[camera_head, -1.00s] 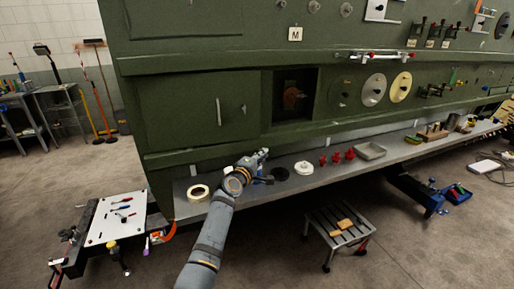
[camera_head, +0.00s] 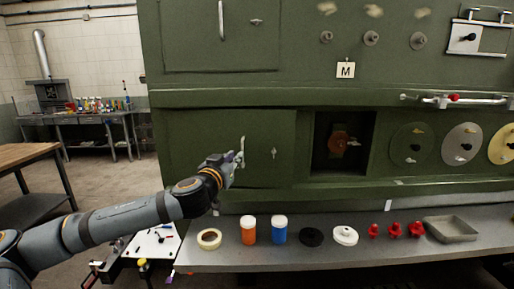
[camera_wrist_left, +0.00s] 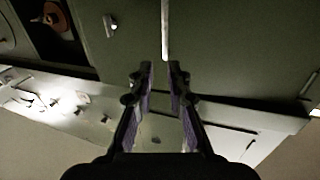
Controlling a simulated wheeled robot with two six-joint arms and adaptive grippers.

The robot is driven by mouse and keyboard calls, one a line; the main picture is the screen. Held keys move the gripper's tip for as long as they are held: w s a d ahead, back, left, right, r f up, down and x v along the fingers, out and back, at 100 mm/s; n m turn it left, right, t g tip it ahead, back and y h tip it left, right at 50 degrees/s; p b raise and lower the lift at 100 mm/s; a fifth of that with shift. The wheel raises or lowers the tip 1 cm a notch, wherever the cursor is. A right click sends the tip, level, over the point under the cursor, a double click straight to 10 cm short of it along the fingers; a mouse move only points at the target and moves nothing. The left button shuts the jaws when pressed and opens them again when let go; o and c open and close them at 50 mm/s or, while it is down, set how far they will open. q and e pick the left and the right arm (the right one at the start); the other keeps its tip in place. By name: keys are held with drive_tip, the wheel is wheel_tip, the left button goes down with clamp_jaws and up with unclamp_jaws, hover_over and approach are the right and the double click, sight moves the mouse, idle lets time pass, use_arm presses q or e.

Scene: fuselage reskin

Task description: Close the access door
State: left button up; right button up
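The access door (camera_head: 208,140) is a green panel at the lower left of the wall. It looks about flush with the wall in the head view; I cannot tell whether a small gap remains. Its pale upright handle (camera_head: 242,148) also shows in the left wrist view (camera_wrist_left: 165,32), with a small latch (camera_head: 273,153) beside it. My left gripper (camera_head: 234,162) is at the handle. In the left wrist view its fingers (camera_wrist_left: 164,70) are apart, with the handle lined up between the tips. Contact is unclear. My right gripper is out of view.
A grey shelf (camera_head: 300,256) below the door carries a tape roll (camera_head: 209,239), an orange jar (camera_head: 248,231), a blue jar (camera_head: 279,230), discs, red parts and a tray (camera_head: 450,229). A dark open recess (camera_head: 341,143) lies right of the door.

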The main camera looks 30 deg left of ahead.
sight(242, 147)
use_arm(q)
drive_tip(key=p+x, duration=0.2)
drive_tip(key=x, duration=0.1)
drive_tip(key=p+x, duration=0.5)
drive_tip(key=x, duration=0.1)
drive_tip(key=shift+w+a+r+p, duration=0.15)
drive_tip(key=shift+a+p, duration=0.2)
drive_tip(key=shift+a, duration=0.05)
drive_tip(key=shift+w+a, duration=0.1)
drive_tip(key=shift+w, duration=0.25)
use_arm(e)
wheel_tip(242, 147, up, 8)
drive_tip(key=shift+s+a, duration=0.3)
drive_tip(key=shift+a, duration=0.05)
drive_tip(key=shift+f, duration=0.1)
use_arm(q)
clamp_jaws()
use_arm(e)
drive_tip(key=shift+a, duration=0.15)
